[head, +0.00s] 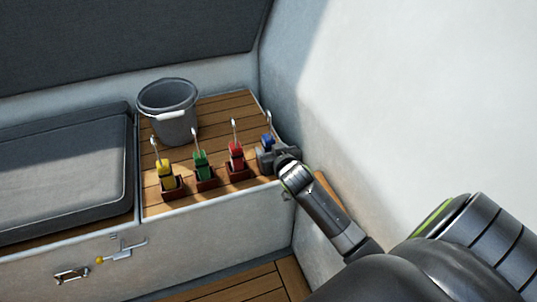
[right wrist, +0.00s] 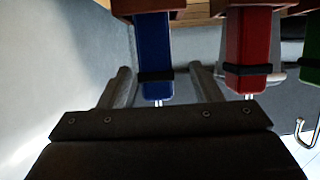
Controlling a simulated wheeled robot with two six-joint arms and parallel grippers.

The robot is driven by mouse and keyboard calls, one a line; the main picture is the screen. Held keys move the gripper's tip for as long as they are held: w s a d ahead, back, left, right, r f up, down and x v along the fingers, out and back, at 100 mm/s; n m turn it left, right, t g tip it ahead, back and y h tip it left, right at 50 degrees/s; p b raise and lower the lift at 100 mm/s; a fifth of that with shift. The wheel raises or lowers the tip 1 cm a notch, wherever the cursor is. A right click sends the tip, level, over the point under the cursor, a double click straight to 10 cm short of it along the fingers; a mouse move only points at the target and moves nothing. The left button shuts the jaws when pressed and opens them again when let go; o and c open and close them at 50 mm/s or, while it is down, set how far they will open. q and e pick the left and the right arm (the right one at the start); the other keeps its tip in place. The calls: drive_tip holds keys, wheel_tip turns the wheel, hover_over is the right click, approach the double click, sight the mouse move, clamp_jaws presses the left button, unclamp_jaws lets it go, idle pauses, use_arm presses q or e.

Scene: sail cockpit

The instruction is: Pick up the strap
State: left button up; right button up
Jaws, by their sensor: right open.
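Several coloured straps, each with a metal hook, stand in a row in small brown holders on the wooden deck: yellow strap (head: 165,174), green strap (head: 201,166), red strap (head: 236,156) and blue strap (head: 267,140). My right gripper (head: 266,156) is at the blue strap, whose lower part it hides in the head view. In the right wrist view the blue strap (right wrist: 154,45) lies between the two open fingers, with a gap on each side. The red strap (right wrist: 248,50) is just outside the right-hand finger. My left gripper is not in view.
A grey bucket (head: 172,125) with a white handle stands behind the straps. A dark cushion (head: 65,165) lies on the left. A pale wall (head: 400,110) rises close on the right of the blue strap. A metal latch (head: 122,251) is on the bench front.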

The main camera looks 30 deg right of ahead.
sight(267, 146)
drive_tip(key=x, duration=0.2)
drive_tip(key=b+x, duration=0.1)
drive_tip(key=x, duration=0.1)
drive_tip(key=shift+w+d+f, duration=0.2)
drive_tip(key=shift+d+f, duration=0.05)
drive_tip(key=shift+f, duration=0.25)
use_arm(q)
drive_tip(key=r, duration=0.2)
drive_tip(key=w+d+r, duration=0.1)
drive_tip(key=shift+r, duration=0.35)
use_arm(e)
drive_tip(key=shift+w+d, duration=0.1)
drive_tip(key=shift+w, duration=0.25)
drive_tip(key=c, duration=1.3)
drive_tip(key=shift+o, duration=0.2)
